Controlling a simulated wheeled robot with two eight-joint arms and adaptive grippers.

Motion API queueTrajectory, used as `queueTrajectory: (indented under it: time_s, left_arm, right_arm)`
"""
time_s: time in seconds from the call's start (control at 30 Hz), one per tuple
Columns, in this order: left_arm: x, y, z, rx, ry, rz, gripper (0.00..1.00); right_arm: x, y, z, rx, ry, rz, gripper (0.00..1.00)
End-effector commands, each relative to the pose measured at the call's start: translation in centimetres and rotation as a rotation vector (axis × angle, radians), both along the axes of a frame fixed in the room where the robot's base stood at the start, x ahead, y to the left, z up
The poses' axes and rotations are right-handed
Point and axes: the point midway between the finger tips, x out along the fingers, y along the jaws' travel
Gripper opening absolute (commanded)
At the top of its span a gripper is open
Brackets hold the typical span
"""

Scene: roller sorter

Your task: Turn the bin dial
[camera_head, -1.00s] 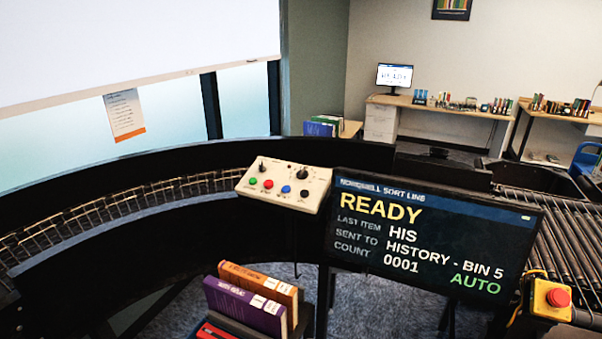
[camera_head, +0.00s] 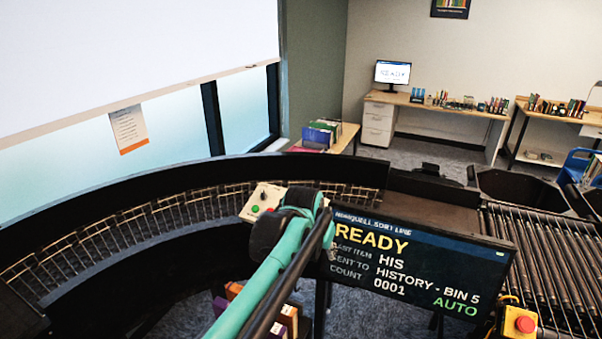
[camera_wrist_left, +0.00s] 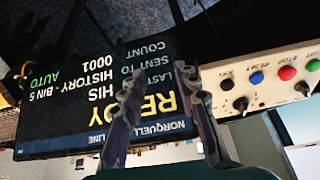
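The cream control panel (camera_head: 258,201) stands left of the sort screen in the head view. My left gripper and arm cover most of it there; a knob and red and green buttons show at its left end. In the left wrist view the control panel (camera_wrist_left: 275,97) appears upside down at the right, with a dark-centred knob (camera_wrist_left: 240,103), a second knob (camera_wrist_left: 303,88) and a row of coloured buttons. I cannot tell which knob is the bin dial. My left gripper (camera_wrist_left: 165,90) is open and empty, its fingers apart and left of the knobs. My right gripper is out of view.
The sort screen (camera_head: 400,265) reads READY, HISTORY - BIN 5, AUTO, close beside my left gripper. A curved conveyor (camera_head: 110,240) runs behind the panel. A red emergency button (camera_head: 524,324) on a yellow box and rollers (camera_head: 560,270) are at the right. Books (camera_head: 290,318) sit below.

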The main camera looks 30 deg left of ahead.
Motion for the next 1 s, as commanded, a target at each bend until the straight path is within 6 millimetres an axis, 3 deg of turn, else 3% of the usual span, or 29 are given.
queueTrajectory:
  time_s: [0.03, 0.1, 0.23, 0.4, 0.6, 0.77, 1.0]
  left_arm:
    - [2.0, 1.7, 2.8, -0.002, 0.011, 0.011, 0.31]
    - [4.4, 3.7, 4.6, -0.005, 0.025, 0.018, 0.31]
    - [8.4, 7.8, 7.2, -0.009, 0.053, 0.03, 0.31]
    - [12.3, 12.8, 8.9, -0.019, 0.081, 0.042, 0.31]
    - [14.3, 16.1, 9.0, -0.025, 0.099, 0.047, 0.31]
    - [14.9, 16.6, 7.9, -0.027, 0.103, 0.046, 0.31]
    - [16.4, 16.7, 4.4, -0.027, 0.102, 0.046, 0.31]
  right_arm:
    - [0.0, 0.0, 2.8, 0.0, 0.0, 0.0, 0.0]
    - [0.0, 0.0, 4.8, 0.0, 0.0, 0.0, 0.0]
    - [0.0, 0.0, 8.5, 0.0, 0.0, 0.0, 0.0]
    - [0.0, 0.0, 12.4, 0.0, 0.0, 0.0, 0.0]
    - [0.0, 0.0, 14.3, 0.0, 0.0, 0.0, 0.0]
    - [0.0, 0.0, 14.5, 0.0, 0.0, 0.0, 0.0]
    - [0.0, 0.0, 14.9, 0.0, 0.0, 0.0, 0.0]
